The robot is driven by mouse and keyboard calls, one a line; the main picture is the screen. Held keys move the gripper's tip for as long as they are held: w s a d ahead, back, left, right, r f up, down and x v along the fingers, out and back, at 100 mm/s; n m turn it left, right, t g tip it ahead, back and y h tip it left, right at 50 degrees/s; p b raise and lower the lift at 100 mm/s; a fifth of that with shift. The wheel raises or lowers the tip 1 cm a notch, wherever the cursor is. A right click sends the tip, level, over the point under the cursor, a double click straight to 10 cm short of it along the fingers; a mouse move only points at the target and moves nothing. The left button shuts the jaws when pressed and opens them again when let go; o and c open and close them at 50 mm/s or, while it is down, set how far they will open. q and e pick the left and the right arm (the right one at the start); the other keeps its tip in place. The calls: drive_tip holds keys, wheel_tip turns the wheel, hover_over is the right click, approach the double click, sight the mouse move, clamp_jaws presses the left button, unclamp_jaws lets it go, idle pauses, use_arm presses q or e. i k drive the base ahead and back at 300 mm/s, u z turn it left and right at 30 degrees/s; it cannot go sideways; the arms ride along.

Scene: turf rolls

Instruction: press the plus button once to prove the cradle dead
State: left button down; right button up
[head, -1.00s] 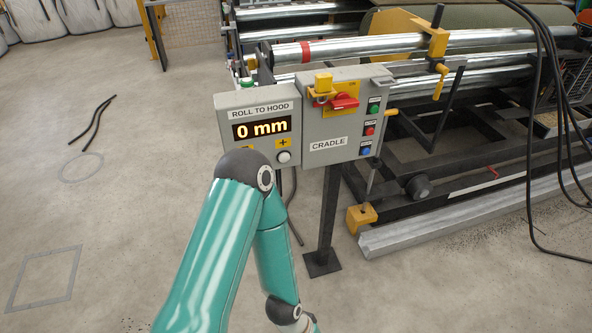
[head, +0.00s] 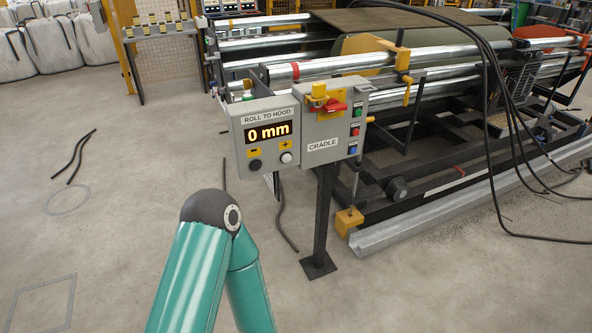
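A grey control box on a dark post stands mid-view. Its display (head: 268,132) is labelled ROLL TO HOOD and reads 0 mm. Below the display, the plus button (head: 287,158) is white and round under a yellow plus sign. A black minus button (head: 255,165) sits to its left under a yellow minus sign. The adjoining cradle panel (head: 322,145) carries a red switch handle (head: 334,107) on a yellow plate, with a yellow block beside it. One teal arm of mine shows below the box, its elbow apart from the buttons in the picture. Neither gripper is in view.
The cradle machine (head: 400,185) with steel rollers fills the back right. Black cables (head: 500,110) hang at the right. A metal beam (head: 450,215) lies on the floor. Dark cable pieces (head: 73,157) lie at left. The floor at left is mostly clear.

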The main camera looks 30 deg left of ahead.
sight(286, 158)
drive_tip(key=u, duration=0.15)
drive_tip(key=i, duration=0.85)
drive_tip(key=z, duration=0.05)
